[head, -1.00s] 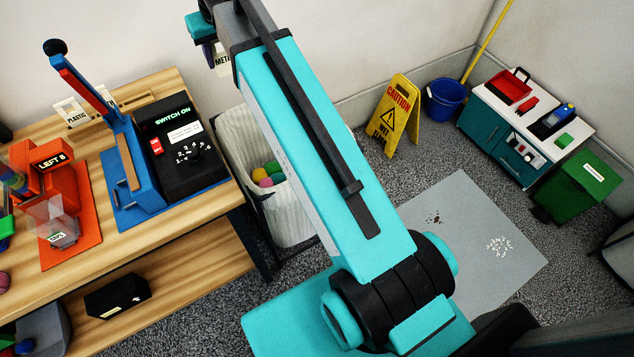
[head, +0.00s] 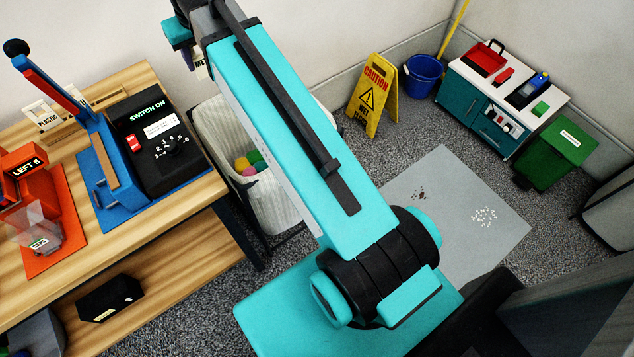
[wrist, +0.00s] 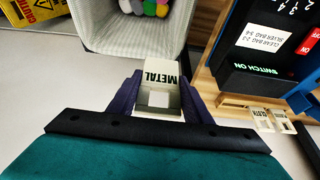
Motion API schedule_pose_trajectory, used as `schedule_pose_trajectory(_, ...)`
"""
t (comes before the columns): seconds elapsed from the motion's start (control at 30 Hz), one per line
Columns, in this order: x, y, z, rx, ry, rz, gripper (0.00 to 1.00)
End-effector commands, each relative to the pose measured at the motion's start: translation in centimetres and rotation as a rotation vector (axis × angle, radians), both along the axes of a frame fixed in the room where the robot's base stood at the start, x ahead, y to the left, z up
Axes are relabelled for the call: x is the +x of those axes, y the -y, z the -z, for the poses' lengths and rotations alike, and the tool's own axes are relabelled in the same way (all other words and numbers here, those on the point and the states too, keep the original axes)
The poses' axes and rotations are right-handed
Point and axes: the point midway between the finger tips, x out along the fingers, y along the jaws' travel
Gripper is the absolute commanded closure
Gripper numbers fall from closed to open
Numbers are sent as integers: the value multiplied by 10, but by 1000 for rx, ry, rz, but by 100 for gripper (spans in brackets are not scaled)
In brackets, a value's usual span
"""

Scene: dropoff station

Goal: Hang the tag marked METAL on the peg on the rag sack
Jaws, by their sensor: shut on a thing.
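My gripper (wrist: 160,90) is shut on the white tag marked METAL (wrist: 162,72), held between its two purple fingers in the wrist view. The tag also shows partly behind my arm in the head view (head: 201,68). A pale ribbed sack (head: 212,125), apparently the rag sack, stands right of the bench with several coloured bundles inside. In the wrist view the sack (wrist: 95,28) lies just beyond the tag, its near rim close to it. I cannot make out the peg in either view. My arm covers part of the sack in the head view.
The wooden bench (head: 215,200) carries a black switch box (head: 160,160), a blue lever press (head: 100,185) and a PLASTIC tag (head: 42,115). A CLOTH tag (wrist: 261,114) shows at the bench edge. A yellow caution sign (head: 374,95) stands right of the sack.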

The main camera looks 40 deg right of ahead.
Motion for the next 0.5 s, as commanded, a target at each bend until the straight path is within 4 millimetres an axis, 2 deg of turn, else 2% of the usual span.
schedule_pose_trajectory(0.03, -9, 0, 9, 0, -1, 0, 76)
schedule_pose_trajectory(0.2, -25, 0, 28, 0, -2, 2, 76)
schedule_pose_trajectory(0.5, -32, -1, 39, 0, -1, 3, 76)
